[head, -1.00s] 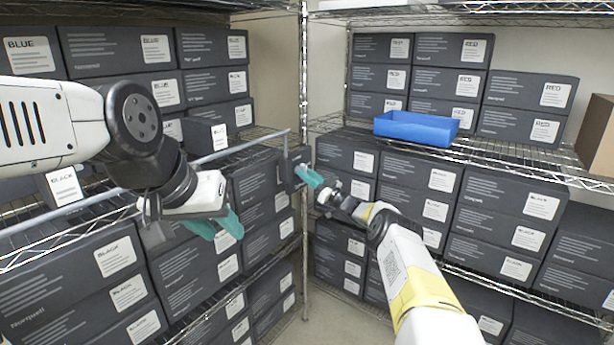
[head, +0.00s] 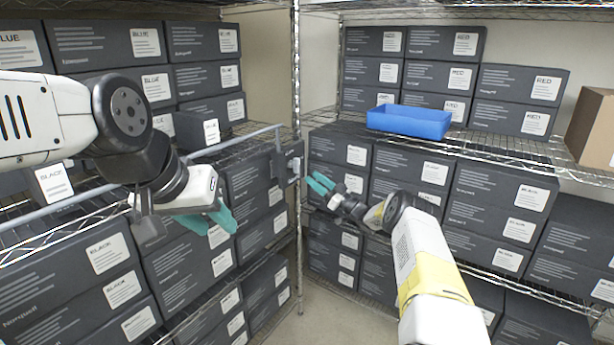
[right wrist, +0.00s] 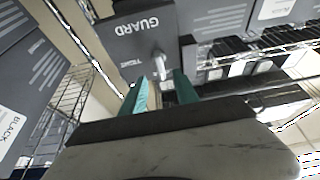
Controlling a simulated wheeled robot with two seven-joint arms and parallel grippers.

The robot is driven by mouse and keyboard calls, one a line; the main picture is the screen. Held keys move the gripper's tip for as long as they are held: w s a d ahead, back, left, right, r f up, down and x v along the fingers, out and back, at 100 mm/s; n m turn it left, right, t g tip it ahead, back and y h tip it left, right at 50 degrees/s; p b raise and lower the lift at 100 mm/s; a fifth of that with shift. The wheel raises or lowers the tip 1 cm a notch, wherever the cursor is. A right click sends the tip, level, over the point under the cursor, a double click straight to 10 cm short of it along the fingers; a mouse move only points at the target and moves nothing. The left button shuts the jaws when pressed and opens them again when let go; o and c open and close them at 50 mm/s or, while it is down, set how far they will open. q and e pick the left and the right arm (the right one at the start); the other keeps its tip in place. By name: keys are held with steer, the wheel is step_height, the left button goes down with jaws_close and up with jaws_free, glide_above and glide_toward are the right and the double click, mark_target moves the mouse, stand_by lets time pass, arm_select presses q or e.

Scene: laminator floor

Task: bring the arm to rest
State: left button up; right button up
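My right arm reaches in from the lower right of the head view, and its teal-fingered gripper (head: 320,184) hangs in front of the corner between the shelves. In the right wrist view its two fingers (right wrist: 162,92) stand apart with nothing held. A dark guard box (head: 289,166) on the rail's end is just left of that gripper, apart from it. Its GUARD lettering and a light lever show in the right wrist view (right wrist: 144,32). My left gripper (head: 215,224) hangs before the left shelf's dark boxes, fingers apart and empty.
A grey rail (head: 235,144) runs along the left shelf's front. Dark labelled boxes fill both racks. A blue tray (head: 410,122) and a brown carton (head: 592,130) stand on the right rack. A metal post (head: 296,90) marks the corner; bare floor (head: 325,322) shows below.

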steer(key=shift+s+d, duration=0.1)
steer(key=shift+d, duration=0.05)
steer(key=w+d+r+m+t+h, duration=0.15)
steer(key=r+h, duration=0.25)
steer(key=r, duration=0.5)
steer(key=w+d+r+m+t+h, duration=0.1)
steer(key=w+r+m+t+h, duration=0.15)
steer(key=r, duration=0.55)
steer(key=s+d+r+m+g+h, duration=0.1)
steer(key=s+d+r+m+h, duration=0.2)
steer(key=r+h, duration=0.45)
steer(key=s+d+r+m+g+h, duration=0.2)
steer(key=s+d+g, duration=0.1)
steer(key=s, duration=1.3)
steer(key=s+d+r+m+g+h, duration=0.1)
steer(key=s+d+r+g, duration=0.1)
steer(key=s, duration=1.4)
steer(key=s+a+f+g, duration=0.1)
steer(key=s+f, duration=0.3)
steer(key=s, duration=0.8)
steer(key=s+a+f+g+y, duration=0.1)
steer(key=s+f+g, duration=0.3)
steer(key=s, duration=0.8)
steer(key=shift+a+f, duration=0.2)
steer(key=shift+f, duration=0.2)
